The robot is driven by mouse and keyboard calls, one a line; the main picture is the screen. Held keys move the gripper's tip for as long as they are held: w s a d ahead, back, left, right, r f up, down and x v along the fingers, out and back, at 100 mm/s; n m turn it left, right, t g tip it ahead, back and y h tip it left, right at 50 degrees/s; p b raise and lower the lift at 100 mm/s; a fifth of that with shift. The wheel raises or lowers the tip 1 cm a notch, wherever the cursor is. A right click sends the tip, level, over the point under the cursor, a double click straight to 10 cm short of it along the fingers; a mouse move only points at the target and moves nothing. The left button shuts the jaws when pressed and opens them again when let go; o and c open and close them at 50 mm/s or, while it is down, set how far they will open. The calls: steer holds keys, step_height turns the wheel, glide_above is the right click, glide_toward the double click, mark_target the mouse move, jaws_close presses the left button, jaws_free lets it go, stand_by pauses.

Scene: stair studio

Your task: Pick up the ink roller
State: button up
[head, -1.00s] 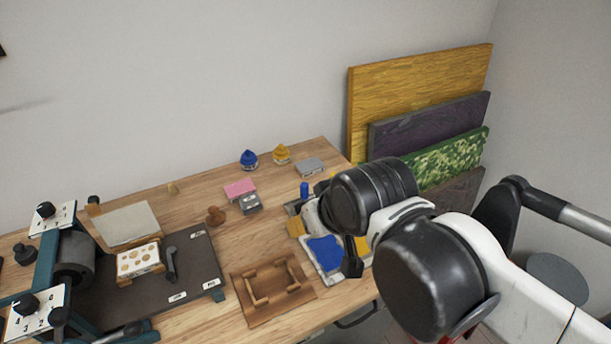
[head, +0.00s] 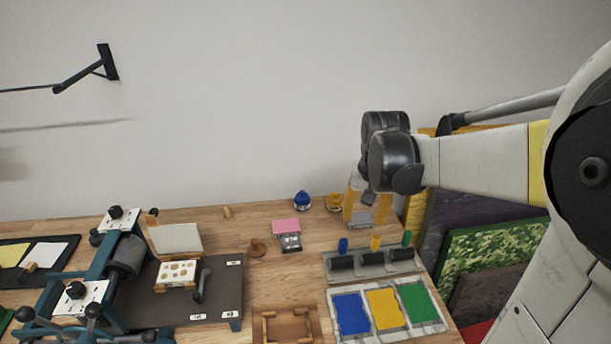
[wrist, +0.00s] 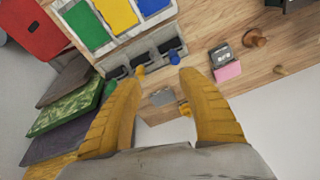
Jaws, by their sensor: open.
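Three ink rollers with black drums lie in a grey rack (head: 328,272): a blue-handled one (head: 343,262), a yellow-handled one (head: 374,258) and a green-handled one (head: 402,252). The task does not say which one. My gripper (head: 366,215) has yellow fingers, spread apart with nothing held. In the head view it hangs behind the rack. In the wrist view the blue handle (wrist: 174,57) and yellow handle (wrist: 139,71) show beyond the fingertips (wrist: 160,78). The green handle (wrist: 109,88) is beside the left finger.
An ink tray (head: 337,331) with blue, yellow and green pads lies in front of the rack. A pink block (head: 286,226), a wooden knob (head: 257,248) and ink bottles (head: 302,200) stand left of my gripper. Boards (head: 490,248) lean at the right. A press (head: 110,265) fills the left.

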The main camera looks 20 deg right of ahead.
steer(key=m+g+p, duration=0.2)
glide_above(377, 236)
steer(key=shift+y, duration=0.3)
steer(key=f, duration=0.4)
steer(key=shift+s, duration=0.4)
step_height(377, 236, down, 6)
steer(key=shift+d+r+b, duration=0.1)
steer(key=shift+d+b, duration=0.05)
steer(key=shift+b, duration=0.9)
steer(key=shift+w+a+f+b, duration=0.15)
steer(key=shift+f+b, duration=0.35)
steer(key=shift+f, duration=0.9)
steer(key=shift+w+a+f+b, duration=0.15)
steer(key=shift+f+b, duration=0.3)
steer(key=shift+f, duration=0.9)
steer(key=shift+d+r, duration=0.1)
jaws_close()
